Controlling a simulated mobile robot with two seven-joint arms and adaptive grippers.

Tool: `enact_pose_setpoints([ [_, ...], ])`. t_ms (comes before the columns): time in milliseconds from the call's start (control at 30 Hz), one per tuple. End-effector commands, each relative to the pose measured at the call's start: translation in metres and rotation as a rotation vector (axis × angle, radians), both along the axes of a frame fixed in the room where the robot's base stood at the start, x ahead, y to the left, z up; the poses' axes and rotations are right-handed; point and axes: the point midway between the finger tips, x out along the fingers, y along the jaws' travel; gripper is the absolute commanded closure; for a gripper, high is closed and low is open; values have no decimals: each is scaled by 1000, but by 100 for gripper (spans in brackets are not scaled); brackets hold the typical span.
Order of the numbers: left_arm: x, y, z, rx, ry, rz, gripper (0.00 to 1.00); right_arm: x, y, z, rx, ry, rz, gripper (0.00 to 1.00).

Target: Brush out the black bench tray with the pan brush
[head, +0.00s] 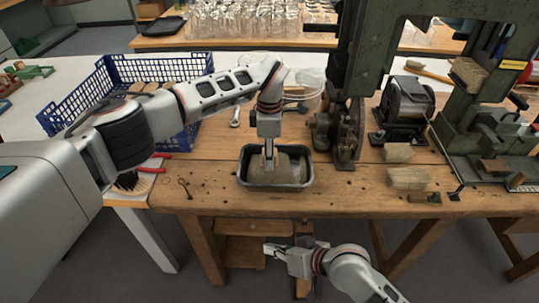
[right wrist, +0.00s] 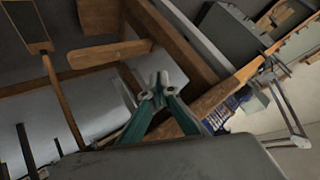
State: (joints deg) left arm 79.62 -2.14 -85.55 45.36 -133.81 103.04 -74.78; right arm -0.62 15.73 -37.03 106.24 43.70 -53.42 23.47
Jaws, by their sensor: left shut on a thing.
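The black bench tray (head: 243,172) lies on the wooden workbench near its front edge. My left gripper (head: 269,163) reaches straight down into it and is shut on a tan, block-like thing (head: 287,172) inside the tray. The fingers cover part of it, so I cannot tell for certain whether it is the pan brush. My right gripper (head: 268,248) is low in front of the bench, below the top, pointing left. In the right wrist view its fingertips (right wrist: 160,80) are together with nothing between them.
A blue crate (head: 103,84) stands left of the tray, with red-handled pliers (head: 155,168) in front. A dark-bristled thing (head: 128,182) lies at the left edge. Right of the tray stand a green press (head: 367,62), tan blocks (head: 408,178) and a dark machine (head: 405,105). A wood-handled brush (head: 428,72) lies behind.

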Motion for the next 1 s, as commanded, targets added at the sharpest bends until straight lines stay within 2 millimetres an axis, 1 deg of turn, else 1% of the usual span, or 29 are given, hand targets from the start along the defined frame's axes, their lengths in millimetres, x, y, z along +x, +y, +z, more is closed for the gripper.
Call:
enact_pose_setpoints([
  [33, 0, 0, 0, 0, 0, 0, 82, 7, 7, 10, -6, 3, 39, 100],
  [100, 0, 0, 0, 0, 0, 0, 82, 11, 17, 23, -18, 9, 100, 100],
  [200, 0, 0, 0, 0, 0, 0, 82, 19, 26, 45, -52, -14, 192, 100],
  [267, 0, 0, 0, 0, 0, 0, 82, 25, 30, 61, -81, -44, 253, 100],
  [367, 0, 0, 0, 0, 0, 0, 82, 36, 34, 91, -139, -117, 360, 100],
  [500, 0, 0, 0, 0, 0, 0, 82, 50, 35, 135, -239, -248, 517, 100],
  [567, 0, 0, 0, 0, 0, 0, 82, 55, 34, 152, -287, -302, 583, 100],
  [600, 0, 0, 0, 0, 0, 0, 82, 59, 33, 163, -320, -335, 623, 100],
  [700, 0, 0, 0, 0, 0, 0, 82, 70, 25, 187, -409, -397, 711, 100],
  [767, 0, 0, 0, 0, 0, 0, 82, 81, 17, 199, -462, -410, 748, 100],
  [867, 0, 0, 0, 0, 0, 0, 82, 106, -3, 213, -550, -379, 772, 100],
  [900, 0, 0, 0, 0, 0, 0, 82, 119, -14, 217, -581, -342, 763, 100],
  [1000, 0, 0, 0, 0, 0, 0, 82, 148, -42, 224, -630, -227, 711, 100],
])
